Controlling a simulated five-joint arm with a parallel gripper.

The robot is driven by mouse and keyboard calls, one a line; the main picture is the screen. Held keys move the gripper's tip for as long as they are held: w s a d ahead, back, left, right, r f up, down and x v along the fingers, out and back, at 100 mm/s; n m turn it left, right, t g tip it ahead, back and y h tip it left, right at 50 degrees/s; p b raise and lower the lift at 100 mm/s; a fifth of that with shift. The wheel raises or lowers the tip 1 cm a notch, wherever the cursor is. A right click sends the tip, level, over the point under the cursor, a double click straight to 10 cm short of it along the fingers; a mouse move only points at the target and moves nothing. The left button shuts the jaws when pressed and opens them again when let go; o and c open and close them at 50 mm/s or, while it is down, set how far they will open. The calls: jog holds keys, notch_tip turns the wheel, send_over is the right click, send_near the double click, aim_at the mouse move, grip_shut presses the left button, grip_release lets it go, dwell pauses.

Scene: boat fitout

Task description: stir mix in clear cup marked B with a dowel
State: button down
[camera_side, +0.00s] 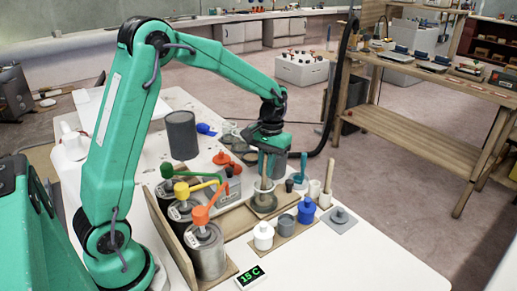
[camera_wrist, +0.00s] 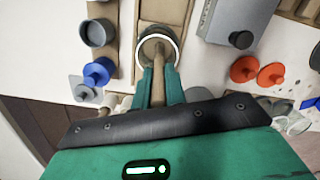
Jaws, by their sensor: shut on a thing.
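A clear cup with grey mix (camera_side: 263,202) stands on a small brown board in the side view. In the wrist view the cup's pale round rim (camera_wrist: 143,42) shows beyond my fingertips. My gripper (camera_side: 267,172) is above the cup, pointing down, shut on a wooden dowel (camera_wrist: 158,78). The dowel's lower end reaches inside the cup rim. In the wrist view my green fingers (camera_wrist: 159,85) close on both sides of the dowel. I cannot read a letter on the cup.
A white jar (camera_side: 263,236), grey cup (camera_side: 285,226) and blue jar (camera_side: 306,211) stand close in front. A grey box (camera_wrist: 238,15) and red lids (camera_wrist: 271,74) lie right in the wrist view.

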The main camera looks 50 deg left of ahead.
jog(key=shift+r, duration=0.1)
jog(key=shift+w+r, duration=0.2)
jog(key=shift+r, duration=1.7)
jog(key=shift+w+r, duration=0.2)
jog(key=shift+r, duration=1.8)
